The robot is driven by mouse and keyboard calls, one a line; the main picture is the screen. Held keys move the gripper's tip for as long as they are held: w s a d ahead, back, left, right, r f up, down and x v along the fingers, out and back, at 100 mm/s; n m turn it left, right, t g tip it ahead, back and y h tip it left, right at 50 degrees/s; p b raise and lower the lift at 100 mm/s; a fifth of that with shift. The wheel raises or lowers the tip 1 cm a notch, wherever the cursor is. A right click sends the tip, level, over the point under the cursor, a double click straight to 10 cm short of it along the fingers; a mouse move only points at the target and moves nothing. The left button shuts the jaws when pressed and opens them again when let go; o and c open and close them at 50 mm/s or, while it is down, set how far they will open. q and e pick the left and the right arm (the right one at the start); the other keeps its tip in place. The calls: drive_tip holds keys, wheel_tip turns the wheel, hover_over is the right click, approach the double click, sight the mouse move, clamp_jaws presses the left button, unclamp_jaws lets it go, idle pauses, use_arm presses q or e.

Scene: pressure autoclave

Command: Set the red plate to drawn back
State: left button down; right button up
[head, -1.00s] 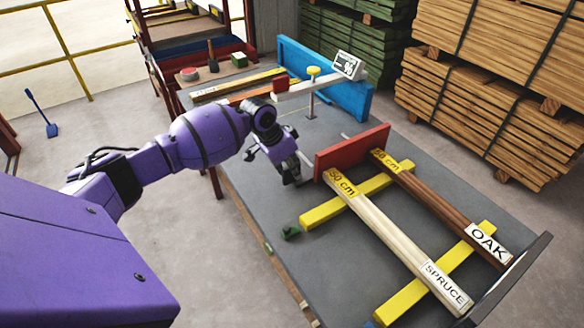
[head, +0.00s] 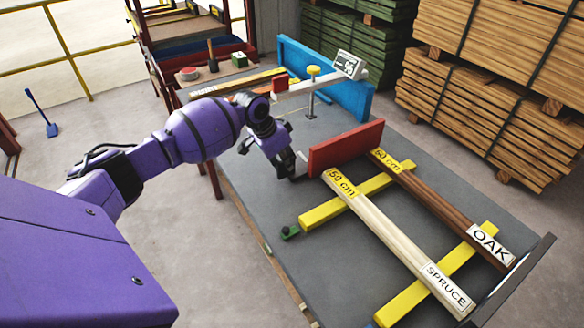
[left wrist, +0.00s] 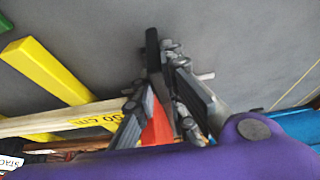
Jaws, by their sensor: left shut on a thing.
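The red plate (head: 345,147) stands upright across the grey table, near the far ends of the two beams. A small gap shows between it and the beam ends. My left gripper (head: 299,167) is shut on the plate's left end. In the left wrist view the red plate (left wrist: 157,126) shows between the fingers of my left gripper (left wrist: 160,80). The pale spruce beam (head: 395,238) and the brown oak beam (head: 440,203) lie side by side across two yellow bars (head: 355,195). My right gripper is not in view.
A white beam with a display (head: 348,66) stands on a post behind the plate, in front of a blue panel (head: 330,85). Stacked planks (head: 490,110) stand at the right, off the table.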

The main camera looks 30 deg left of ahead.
use_arm(q)
drive_tip(key=w+a, duration=0.1)
drive_tip(key=a, duration=0.1)
drive_tip(key=w+a+b, duration=0.2)
drive_tip(key=a, duration=0.1)
drive_tip(key=shift+w+a+f, duration=0.15)
drive_tip(key=shift+a+f, duration=0.2)
drive_tip(key=shift+w+a+r, duration=0.15)
drive_tip(key=shift+w+a, duration=0.05)
drive_tip(key=shift+a, duration=0.1)
drive_tip(key=shift+w+a+r, duration=0.1)
drive_tip(key=shift+a+r, duration=0.1)
drive_tip(key=shift+r, duration=0.1)
drive_tip(key=c, duration=2)
unclamp_jaws()
drive_tip(key=shift+o, duration=1)
drive_tip(key=shift+f, duration=0.1)
drive_tip(key=v, duration=1.2)
